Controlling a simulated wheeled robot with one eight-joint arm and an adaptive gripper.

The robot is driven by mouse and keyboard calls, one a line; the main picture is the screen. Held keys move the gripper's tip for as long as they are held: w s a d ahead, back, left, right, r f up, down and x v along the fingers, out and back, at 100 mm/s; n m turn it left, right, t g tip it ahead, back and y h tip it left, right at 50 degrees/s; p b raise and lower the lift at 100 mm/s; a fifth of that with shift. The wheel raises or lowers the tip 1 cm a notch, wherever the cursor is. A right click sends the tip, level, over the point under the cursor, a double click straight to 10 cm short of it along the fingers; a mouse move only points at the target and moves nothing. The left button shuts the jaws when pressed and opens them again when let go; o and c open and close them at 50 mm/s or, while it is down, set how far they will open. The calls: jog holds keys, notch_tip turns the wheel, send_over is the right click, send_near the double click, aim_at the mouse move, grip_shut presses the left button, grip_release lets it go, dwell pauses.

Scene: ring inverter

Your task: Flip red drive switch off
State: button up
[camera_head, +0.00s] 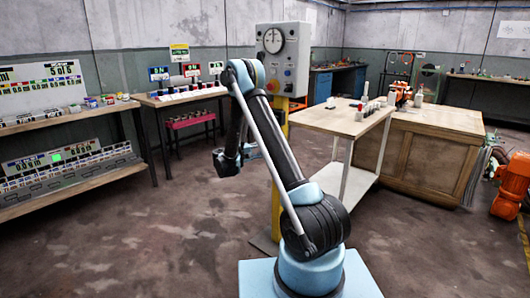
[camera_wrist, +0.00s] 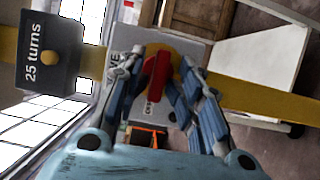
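The red drive switch handle (camera_wrist: 157,77) sits on a round yellow plate (camera_wrist: 178,52) on a grey panel (camera_wrist: 197,50) in the wrist view. Part of the panel's lettering is covered. My gripper (camera_wrist: 158,68) is open, its blue-grey fingers on either side of the red handle. The handle looks closer to the left finger; contact cannot be told. In the head view my gripper (camera_head: 228,160) is low beside the yellow post, and my arm hides the red switch there.
A grey box with a dial (camera_head: 274,40) tops the yellow post (camera_head: 276,205). A box marked "25 turns" (camera_wrist: 47,60) is beside the switch panel in the wrist view. A wooden workbench (camera_head: 345,120) stands right, and shelves (camera_head: 70,180) left.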

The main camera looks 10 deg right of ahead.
jog(key=v, duration=1.2)
jog(key=shift+d, duration=0.1)
jog(key=s+d+r+g+y, duration=0.2)
jog(key=s+d+r+y, duration=0.1)
jog(key=s+d+r, duration=0.4)
jog(key=s+d+r+g+y, duration=0.1)
jog(key=s+d+r+y, duration=0.2)
jog(key=d+r, duration=0.35)
jog(key=s+d+f+m+g+y, duration=0.1)
jog(key=s+d+y, duration=0.45)
jog(key=s, duration=0.95)
jog(key=s+a+f+m+y, duration=0.1)
jog(key=s+f, duration=0.3)
jog(key=s, duration=0.7)
jog(key=s+a+f+m+y, duration=0.2)
jog(key=s+f+y, duration=0.2)
jog(key=s, duration=0.7)
jog(key=shift+s+a+f, duration=0.4)
jog(key=shift+f, duration=0.3)
